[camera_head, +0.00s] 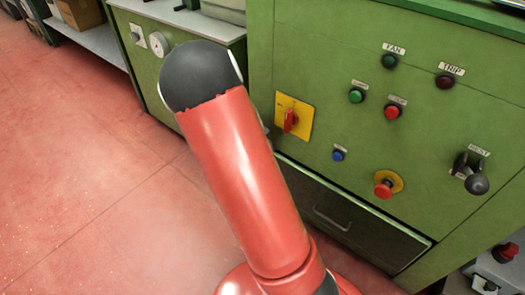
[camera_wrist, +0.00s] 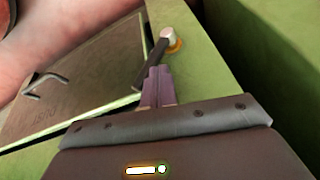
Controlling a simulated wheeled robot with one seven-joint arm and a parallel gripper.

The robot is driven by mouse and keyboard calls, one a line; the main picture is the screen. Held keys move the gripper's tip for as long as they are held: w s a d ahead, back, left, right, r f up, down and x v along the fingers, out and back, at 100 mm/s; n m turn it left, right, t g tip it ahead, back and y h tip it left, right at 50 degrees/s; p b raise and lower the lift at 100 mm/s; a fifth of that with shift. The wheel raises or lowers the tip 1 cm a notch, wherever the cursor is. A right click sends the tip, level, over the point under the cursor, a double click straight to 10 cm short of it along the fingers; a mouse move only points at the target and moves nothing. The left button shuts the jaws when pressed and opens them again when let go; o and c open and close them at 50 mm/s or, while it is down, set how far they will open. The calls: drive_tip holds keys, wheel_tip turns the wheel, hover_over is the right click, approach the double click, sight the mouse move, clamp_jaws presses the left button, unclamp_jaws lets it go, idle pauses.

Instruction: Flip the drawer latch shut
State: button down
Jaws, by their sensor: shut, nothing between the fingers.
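The drawer (camera_wrist: 85,80) has a dark front and a bent metal handle (camera_wrist: 45,82) at the left in the wrist view. It also shows low in the green cabinet in the head view (camera_head: 355,225). The latch (camera_wrist: 153,60) is a dark bar on a pale knob with a brass-coloured base, on the green frame beside the drawer. Its bar slants down-left towards the drawer's edge; I cannot tell how far it overlaps. My gripper (camera_wrist: 157,74) is shut and empty, its tips close to the bar; contact is unclear. In the head view my arm hides the gripper and latch.
The green cabinet panel carries a red rotary switch on a yellow plate (camera_head: 293,118), a red mushroom button (camera_head: 384,189), a black-knobbed lever (camera_head: 470,175) and several small buttons. A grey bench (camera_head: 180,15) stands at the back left. The red floor (camera_head: 70,160) at left is clear.

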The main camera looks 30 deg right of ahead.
drive_tip(key=shift+w+a+f, duration=0.25)
drive_tip(key=shift+w+f, duration=0.05)
drive_tip(key=shift+w, duration=0.4)
